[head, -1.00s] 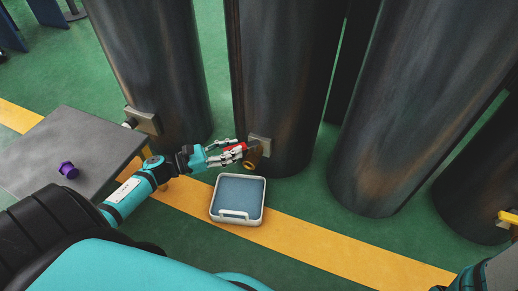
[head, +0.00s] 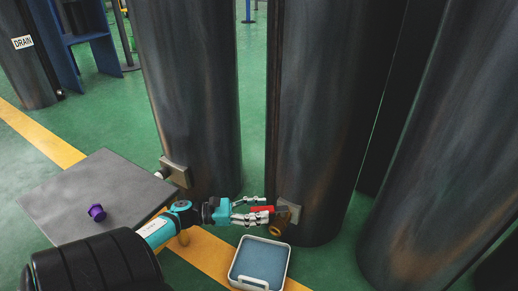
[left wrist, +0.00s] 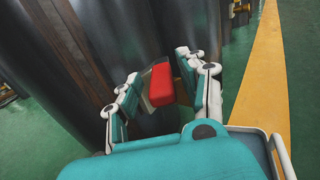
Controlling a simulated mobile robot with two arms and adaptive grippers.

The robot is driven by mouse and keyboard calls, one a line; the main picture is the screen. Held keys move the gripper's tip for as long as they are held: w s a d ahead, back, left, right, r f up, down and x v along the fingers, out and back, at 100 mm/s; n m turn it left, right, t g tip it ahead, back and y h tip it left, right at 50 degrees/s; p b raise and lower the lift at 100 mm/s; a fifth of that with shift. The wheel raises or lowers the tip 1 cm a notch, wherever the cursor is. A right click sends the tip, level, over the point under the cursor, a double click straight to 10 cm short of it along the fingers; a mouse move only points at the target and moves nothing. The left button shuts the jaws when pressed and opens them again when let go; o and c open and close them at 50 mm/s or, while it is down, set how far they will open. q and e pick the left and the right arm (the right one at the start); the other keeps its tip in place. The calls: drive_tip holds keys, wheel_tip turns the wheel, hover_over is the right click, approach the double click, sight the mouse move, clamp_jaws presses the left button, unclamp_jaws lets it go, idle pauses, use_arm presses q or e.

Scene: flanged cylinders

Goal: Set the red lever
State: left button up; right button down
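The red lever (head: 262,209) sticks out to the left from a grey plate (head: 288,211) low on a dark cylinder. My left gripper (head: 265,208) is at the lever, with one finger above it and one below it in the head view. In the left wrist view the red lever (left wrist: 161,84) lies between the two fingers of my left gripper (left wrist: 158,72). The fingers are spread, and gaps show between them and the lever. A brown pipe end (head: 277,230) is just below the plate. My right gripper is in neither current view.
A tray (head: 234,273) with a blue-grey inside stands on the floor below the lever. A grey table (head: 75,190) with a purple piece (head: 97,212) is at the left. Large dark cylinders (head: 188,90) stand close behind. A yellow stripe (head: 40,135) crosses the green floor.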

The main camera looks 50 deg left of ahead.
sight(259, 209)
use_arm(q)
wheel_tip(259, 209, up, 10)
drive_tip(key=shift+r, duration=0.1)
idle(0.6)
